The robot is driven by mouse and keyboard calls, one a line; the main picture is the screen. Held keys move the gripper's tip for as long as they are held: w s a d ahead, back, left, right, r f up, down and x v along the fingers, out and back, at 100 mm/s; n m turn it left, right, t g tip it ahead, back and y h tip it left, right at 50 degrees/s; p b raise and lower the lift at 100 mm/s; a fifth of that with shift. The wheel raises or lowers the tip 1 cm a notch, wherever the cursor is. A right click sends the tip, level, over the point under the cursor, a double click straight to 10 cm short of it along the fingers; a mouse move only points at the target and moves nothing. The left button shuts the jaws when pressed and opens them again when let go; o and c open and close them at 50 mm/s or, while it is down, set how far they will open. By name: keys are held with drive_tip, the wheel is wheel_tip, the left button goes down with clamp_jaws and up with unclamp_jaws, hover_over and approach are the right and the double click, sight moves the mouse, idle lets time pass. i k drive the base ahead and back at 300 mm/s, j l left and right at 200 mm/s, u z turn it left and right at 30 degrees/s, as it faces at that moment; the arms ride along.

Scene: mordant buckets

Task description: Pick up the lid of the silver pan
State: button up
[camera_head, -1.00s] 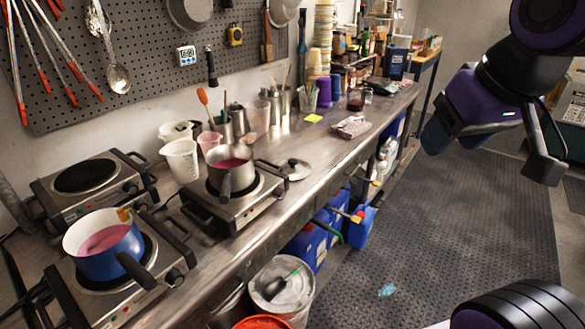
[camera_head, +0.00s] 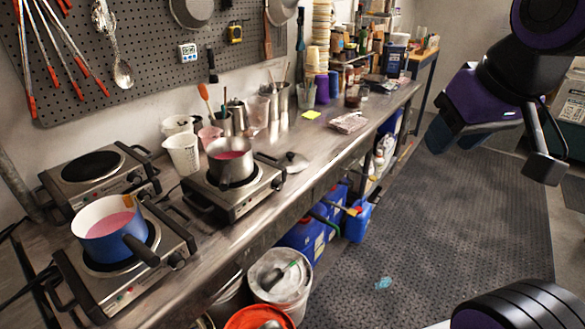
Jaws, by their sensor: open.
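The silver pan (camera_head: 232,168) stands on a hot plate in the middle of the steel counter, uncovered, with pink liquid inside. My gripper (camera_head: 492,152) hangs at the upper right over the floor, well away from the counter, pan and lid. Its two fingers are spread wide and nothing is between them.
A blue pan (camera_head: 110,232) with pink liquid sits on the front left hot plate. An empty hot plate (camera_head: 95,170) is behind it. Buckets (camera_head: 280,275) and blue jugs crowd below the counter. The dark floor mat (camera_head: 440,230) is mostly clear.

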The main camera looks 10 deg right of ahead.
sight(294, 163)
drive_tip(key=k+u, duration=0.35)
drive_tip(key=k+j+u, duration=0.1)
drive_tip(key=u, duration=0.3)
drive_tip(key=i+l+u, duration=0.2)
drive_tip(key=l, duration=0.25)
drive_tip(key=i+l+u, duration=0.2)
drive_tip(key=l, duration=0.25)
drive_tip(key=l+u, duration=0.25)
drive_tip(key=l, duration=0.2)
drive_tip(key=i+l, duration=0.1)
drive_tip(key=l, duration=0.4)
drive_tip(key=i+l, duration=0.1)
drive_tip(key=l, duration=0.35)
drive_tip(key=i+l, duration=0.1)
drive_tip(key=l, duration=0.4)
drive_tip(key=i+l, duration=0.1)
drive_tip(key=l, duration=0.4)
drive_tip(key=i+l, duration=0.1)
drive_tip(key=l, duration=0.35)
drive_tip(key=i+l, duration=0.1)
drive_tip(key=l, duration=0.9)
drive_tip(key=i+z, duration=0.05)
